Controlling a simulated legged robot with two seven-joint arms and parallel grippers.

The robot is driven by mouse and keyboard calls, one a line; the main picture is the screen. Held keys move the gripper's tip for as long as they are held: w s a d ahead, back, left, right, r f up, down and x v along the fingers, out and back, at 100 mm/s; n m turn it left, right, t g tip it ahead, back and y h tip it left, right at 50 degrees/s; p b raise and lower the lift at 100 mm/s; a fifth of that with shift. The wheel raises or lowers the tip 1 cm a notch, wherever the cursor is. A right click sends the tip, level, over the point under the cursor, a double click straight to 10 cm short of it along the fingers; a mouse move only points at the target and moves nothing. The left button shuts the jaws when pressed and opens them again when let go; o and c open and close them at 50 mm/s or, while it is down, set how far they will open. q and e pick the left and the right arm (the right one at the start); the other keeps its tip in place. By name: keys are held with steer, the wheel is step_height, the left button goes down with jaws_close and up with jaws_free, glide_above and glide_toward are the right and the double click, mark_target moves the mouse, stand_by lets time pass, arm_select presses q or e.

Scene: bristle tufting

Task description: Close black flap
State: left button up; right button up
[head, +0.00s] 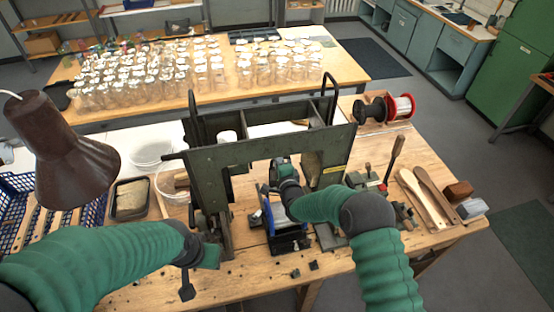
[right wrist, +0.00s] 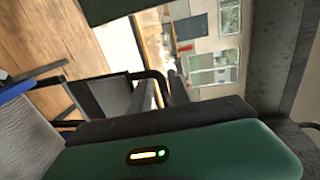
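A blue and black device with a pale top plate (head: 288,238) stands on the bench inside the opening of a grey-green machine frame (head: 245,150). I cannot clearly make out which part is the black flap. My right gripper (head: 281,172) reaches into the opening, above and behind the blue device. In the right wrist view its dark fingers (right wrist: 160,92) point away past a dark bar; whether they touch anything is unclear. My left gripper (head: 208,245) is low at the frame's left leg, its fingers mostly hidden.
A brown lamp shade (head: 68,160) and a blue crate (head: 22,215) are at the left. A tray (head: 131,199) and a clear tub (head: 172,184) stand beside the frame. Wooden paddles (head: 425,200) lie at the right. Several glass jars (head: 150,75) fill the back table.

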steer(key=shift+s+d+r, duration=0.1)
steer(key=shift+d, duration=0.45)
jaws_close()
steer(key=shift+d, duration=0.25)
